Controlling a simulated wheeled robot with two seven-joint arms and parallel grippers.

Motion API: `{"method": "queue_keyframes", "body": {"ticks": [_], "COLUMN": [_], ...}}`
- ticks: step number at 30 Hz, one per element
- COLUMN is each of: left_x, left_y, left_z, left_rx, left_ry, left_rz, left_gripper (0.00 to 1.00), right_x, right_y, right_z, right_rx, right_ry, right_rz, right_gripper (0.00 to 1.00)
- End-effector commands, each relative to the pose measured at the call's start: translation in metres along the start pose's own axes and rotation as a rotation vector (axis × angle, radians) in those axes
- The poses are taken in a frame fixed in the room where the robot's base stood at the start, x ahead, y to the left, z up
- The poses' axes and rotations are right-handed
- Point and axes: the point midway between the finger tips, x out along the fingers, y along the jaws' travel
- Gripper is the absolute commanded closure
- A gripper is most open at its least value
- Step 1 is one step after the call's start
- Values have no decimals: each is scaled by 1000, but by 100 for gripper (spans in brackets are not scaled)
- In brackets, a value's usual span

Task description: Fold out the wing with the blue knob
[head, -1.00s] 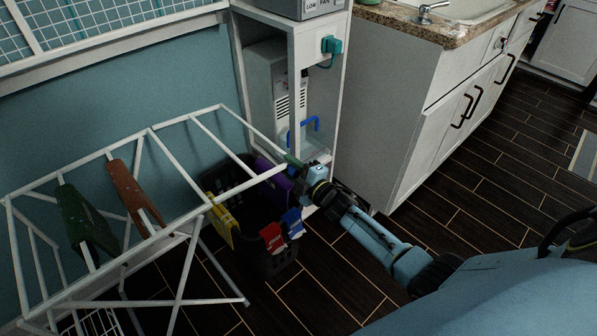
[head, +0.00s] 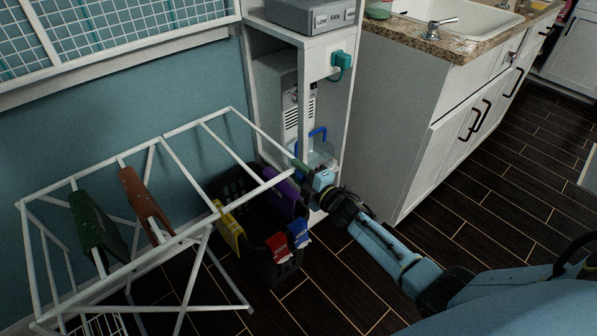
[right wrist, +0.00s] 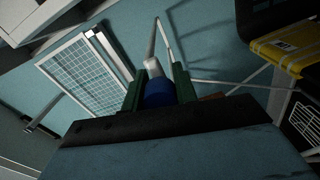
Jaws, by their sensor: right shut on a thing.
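The white drying rack (head: 173,219) stands at the left in the head view. Its wing (head: 193,165) has white bars and reaches right toward the shelf unit. My right gripper (head: 302,168) is at the wing's right corner. In the right wrist view the blue knob (right wrist: 159,94) sits between the green fingers of my right gripper (right wrist: 158,84), which is shut on it. A white bar runs on from the knob. The knob is hidden by the gripper in the head view. My left gripper is not in view.
A dark basket (head: 266,263) with yellow, purple, red and blue items on its rim stands on the floor below the wing. A white shelf unit (head: 339,100) is close behind the right gripper. Green (head: 92,228) and brown (head: 143,203) cloths hang on the rack. Floor at right is clear.

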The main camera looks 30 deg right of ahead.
Motion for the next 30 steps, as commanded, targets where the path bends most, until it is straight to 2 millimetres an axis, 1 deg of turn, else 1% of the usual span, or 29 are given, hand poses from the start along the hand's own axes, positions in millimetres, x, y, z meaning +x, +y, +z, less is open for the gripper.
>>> {"method": "queue_keyframes", "body": {"ticks": [1, 5, 13, 17, 20, 23, 30], "left_x": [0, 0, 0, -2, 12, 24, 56], "left_y": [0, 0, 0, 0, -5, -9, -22], "left_z": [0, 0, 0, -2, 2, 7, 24], "left_rx": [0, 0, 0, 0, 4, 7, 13], "left_ry": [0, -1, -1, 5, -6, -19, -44], "left_rz": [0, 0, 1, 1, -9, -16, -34], "left_gripper": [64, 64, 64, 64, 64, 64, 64], "right_x": [1, 1, 1, -4, -15, -31, -82], "right_y": [4, 4, 3, 3, 3, 3, 4], "right_z": [-2, -1, -1, 0, 0, -1, -1], "right_rx": [-5, -3, -1, -1, 0, 0, -1], "right_ry": [6, 5, 3, 3, 2, 2, 2], "right_rz": [8, 8, 6, 5, 3, 2, 3], "right_gripper": [68, 51, 50, 50, 50, 50, 50]}}
